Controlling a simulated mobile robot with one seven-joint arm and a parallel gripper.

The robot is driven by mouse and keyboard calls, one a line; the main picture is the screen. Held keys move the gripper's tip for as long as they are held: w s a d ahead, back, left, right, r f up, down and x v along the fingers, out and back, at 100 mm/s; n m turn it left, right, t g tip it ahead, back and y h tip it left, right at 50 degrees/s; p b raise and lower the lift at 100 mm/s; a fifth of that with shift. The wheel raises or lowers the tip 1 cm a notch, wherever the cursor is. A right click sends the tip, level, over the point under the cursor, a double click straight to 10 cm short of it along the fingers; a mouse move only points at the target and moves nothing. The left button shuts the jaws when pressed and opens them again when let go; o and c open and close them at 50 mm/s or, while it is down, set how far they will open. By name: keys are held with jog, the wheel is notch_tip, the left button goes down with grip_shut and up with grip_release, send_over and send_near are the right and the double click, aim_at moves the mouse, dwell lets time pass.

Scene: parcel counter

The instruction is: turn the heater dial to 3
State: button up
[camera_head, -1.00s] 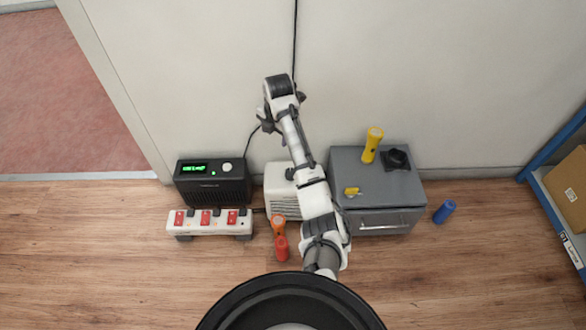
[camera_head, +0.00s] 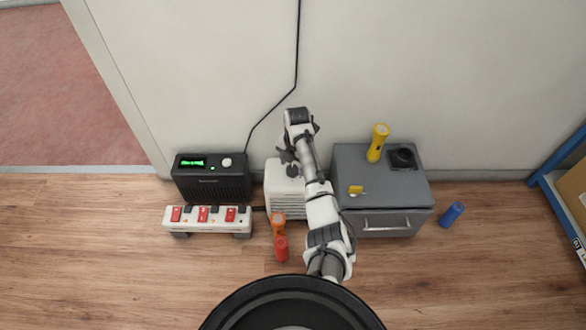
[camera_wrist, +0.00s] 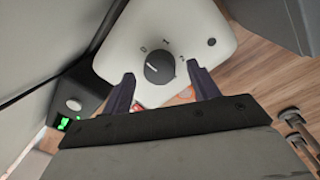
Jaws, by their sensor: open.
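The heater (camera_head: 284,206) is a white box with a slatted front, standing on the floor against the wall. Its dark round dial (camera_wrist: 158,68) shows on the white top in the wrist view, with small marks around its far side. A pale line on the dial points toward the upper left of that view; the number it meets is too small to read surely. My gripper (camera_wrist: 162,88) is open, with one finger on each side of the dial in the picture and nothing between them. In the head view my gripper (camera_head: 288,153) is above the heater, and the arm hides its right side.
A black box with a green display (camera_head: 212,188) and a power strip with red switches (camera_head: 205,217) are left. A grey cabinet (camera_head: 385,222) stands close right, bearing a yellow torch (camera_head: 377,143). Orange (camera_head: 278,222) and red (camera_head: 281,247) torches stand before the heater.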

jog(key=shift+f, duration=0.7)
jog(key=c, duration=1)
jog(key=shift+o, duration=0.2)
